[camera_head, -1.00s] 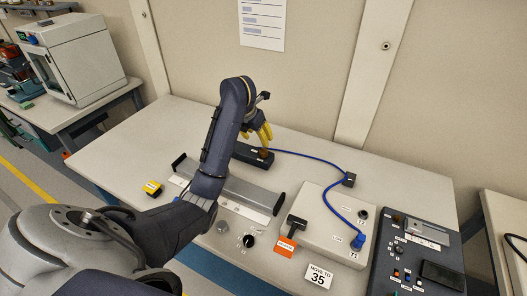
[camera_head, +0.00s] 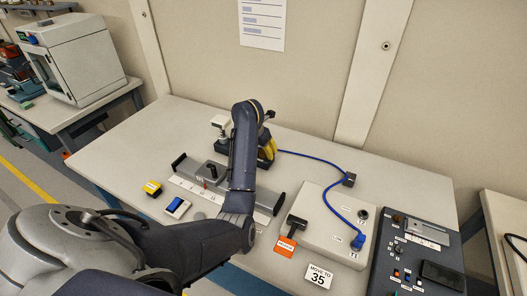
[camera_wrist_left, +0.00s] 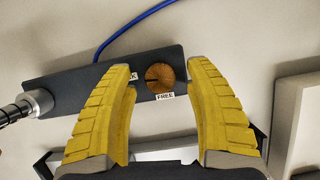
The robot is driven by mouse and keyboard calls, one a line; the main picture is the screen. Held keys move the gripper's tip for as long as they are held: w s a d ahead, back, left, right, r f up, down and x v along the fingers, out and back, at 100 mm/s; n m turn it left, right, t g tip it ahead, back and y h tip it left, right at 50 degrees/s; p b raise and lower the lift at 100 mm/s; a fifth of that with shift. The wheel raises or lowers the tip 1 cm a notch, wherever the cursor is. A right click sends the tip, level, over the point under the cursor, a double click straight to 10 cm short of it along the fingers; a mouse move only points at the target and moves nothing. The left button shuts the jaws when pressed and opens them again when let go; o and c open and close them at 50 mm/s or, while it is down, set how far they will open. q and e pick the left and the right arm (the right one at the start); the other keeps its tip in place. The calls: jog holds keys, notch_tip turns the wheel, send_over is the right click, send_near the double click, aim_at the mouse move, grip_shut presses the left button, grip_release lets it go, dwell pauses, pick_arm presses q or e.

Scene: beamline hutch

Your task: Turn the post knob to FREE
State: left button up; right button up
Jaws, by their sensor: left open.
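The post knob (camera_wrist_left: 160,76) is a round brown knob with a dark line pointing to the left, on a dark base (camera_wrist_left: 195,63). A FREE label (camera_wrist_left: 166,97) lies just below it; another label to its left is partly covered by a finger. My left gripper (camera_wrist_left: 162,75) is open, with its yellow fingers to either side of the knob and gaps to it on both sides. In the head view the left gripper (camera_head: 267,150) hides the knob. My right gripper is not in view.
A silver post (camera_wrist_left: 38,103) stands on the base's left end. A rail (camera_head: 265,199) with a slider lies in front. A blue cable (camera_head: 315,158) runs right to a beige box (camera_head: 325,220). A yellow button box (camera_head: 152,188) and a blue one (camera_head: 177,207) sit at left.

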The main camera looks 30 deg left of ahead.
pick_arm(q)
jog(key=shift+w+f, duration=0.15)
jog(key=shift+f, duration=0.25)
jog(key=shift+c, duration=0.2)
grip_shut()
